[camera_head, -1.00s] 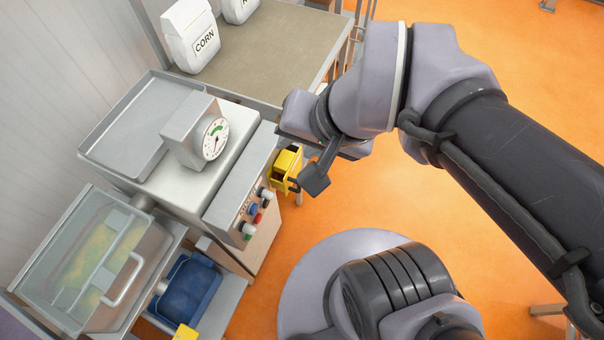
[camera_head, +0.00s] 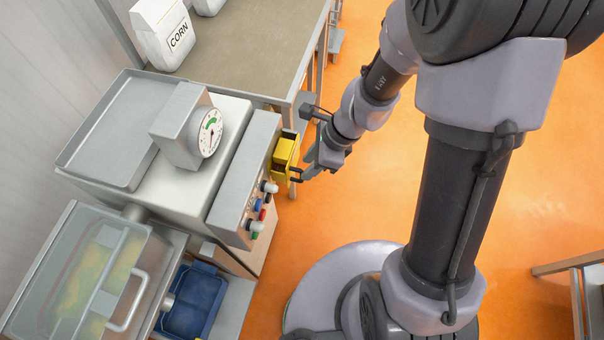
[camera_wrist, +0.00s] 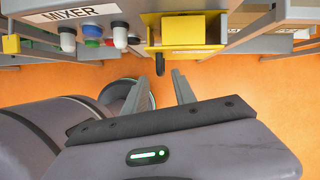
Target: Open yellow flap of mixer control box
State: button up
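The mixer control box (camera_head: 246,180) is a grey panel with coloured knobs on the side of the machine. My gripper (camera_wrist: 162,88) is open and empty, one finger on each side just below the handle, with no clear contact. In the head view my gripper (camera_head: 306,170) is right beside the yellow housing. I cannot tell how far the flap stands open.
Several knobs (camera_wrist: 93,36) sit left of the flap under the MIXER label (camera_wrist: 75,14). A table (camera_head: 255,50) with a CORN bag (camera_head: 163,35) stands behind. A dial gauge (camera_head: 209,133) is on top of the machine.

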aim_at(293, 162)
jog(key=b+x, duration=0.2)
jog(key=x, duration=0.3)
jog(key=shift+c, duration=0.4)
grip_shut()
dwell(0.9)
